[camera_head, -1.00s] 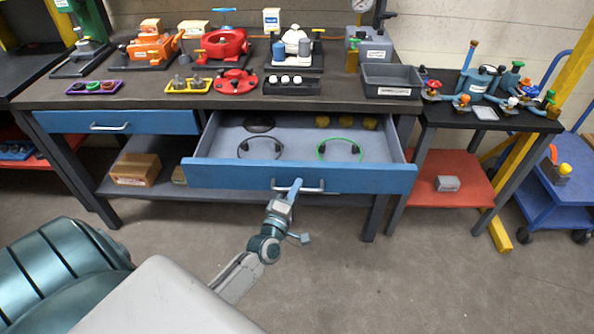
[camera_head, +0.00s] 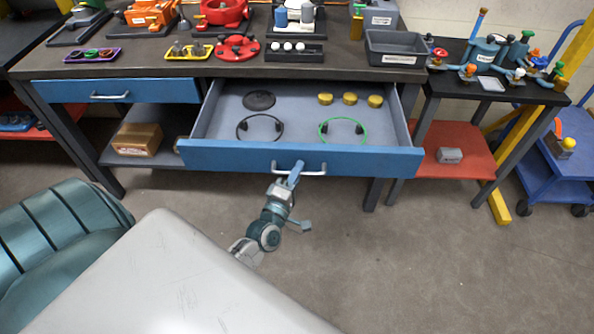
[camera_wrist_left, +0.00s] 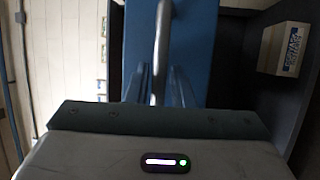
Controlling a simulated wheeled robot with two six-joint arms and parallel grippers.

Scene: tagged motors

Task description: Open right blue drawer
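The right blue drawer (camera_head: 232,157) is pulled well out from under the workbench, so its grey inside shows in the head view. Its silver bar handle (camera_head: 314,170) sits at the middle of the blue front. My right gripper is not in view.
In the drawer lie a black ring (camera_head: 258,127), a green ring (camera_head: 323,134), a dark disc (camera_head: 259,100) and yellow round pieces (camera_head: 349,98). The left blue drawer (camera_head: 60,91) is shut. A red-shelved side table (camera_head: 464,138) stands right. Open floor lies in front.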

